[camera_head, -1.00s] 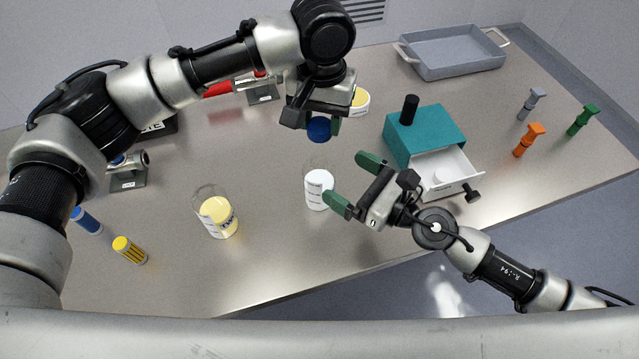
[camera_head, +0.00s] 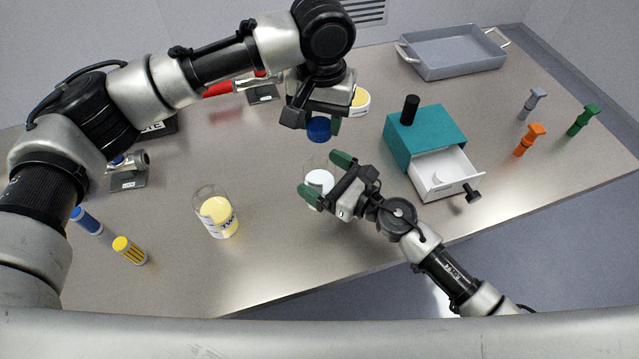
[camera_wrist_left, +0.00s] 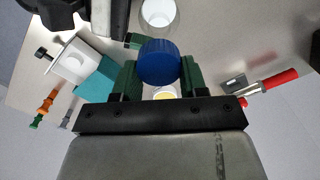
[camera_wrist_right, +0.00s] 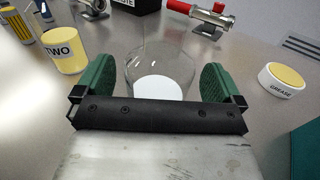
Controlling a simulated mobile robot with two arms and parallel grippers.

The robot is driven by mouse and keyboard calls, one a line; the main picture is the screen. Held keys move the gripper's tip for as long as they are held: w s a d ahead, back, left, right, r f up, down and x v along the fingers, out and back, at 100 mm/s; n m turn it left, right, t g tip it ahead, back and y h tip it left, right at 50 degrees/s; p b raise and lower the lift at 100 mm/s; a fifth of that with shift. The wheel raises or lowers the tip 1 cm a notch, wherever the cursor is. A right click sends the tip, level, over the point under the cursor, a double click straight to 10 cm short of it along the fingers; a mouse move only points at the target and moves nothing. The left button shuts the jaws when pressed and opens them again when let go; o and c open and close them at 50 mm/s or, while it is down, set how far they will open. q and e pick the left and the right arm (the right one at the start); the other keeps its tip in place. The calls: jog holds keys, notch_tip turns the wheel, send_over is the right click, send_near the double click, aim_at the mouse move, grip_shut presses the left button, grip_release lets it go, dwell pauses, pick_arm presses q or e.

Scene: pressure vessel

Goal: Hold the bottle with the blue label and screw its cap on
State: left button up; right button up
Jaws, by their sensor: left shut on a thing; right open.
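A clear bottle with white contents (camera_head: 318,178) stands upright and uncapped near the middle of the table. Its front is mostly hidden in the head view, and I cannot see its label colour. My right gripper (camera_head: 323,177) is open, with one finger on each side of this bottle; in the right wrist view the bottle (camera_wrist_right: 158,88) stands between the fingers with gaps at both sides. My left gripper (camera_head: 318,124) is shut on a blue cap (camera_head: 319,132), holding it above and slightly behind the bottle. The left wrist view shows the cap (camera_wrist_left: 158,62) between green fingers.
A clear bottle with yellow contents (camera_head: 217,213), marked TWO, stands to the left. A teal box (camera_head: 425,137) with an open white drawer (camera_head: 446,172) stands close on the right. A grease tub (camera_head: 360,102) is behind.

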aim_at(321, 154)
jog(key=shift+w+a, duration=0.15)
jog(key=shift+a, duration=0.1)
jog(key=shift+c, duration=0.3)
jog(key=c, duration=1.3)
pick_arm(q)
jog(key=shift+f, duration=2.5)
jog(key=shift+f, duration=0.9)
jog(key=shift+f, duration=0.55)
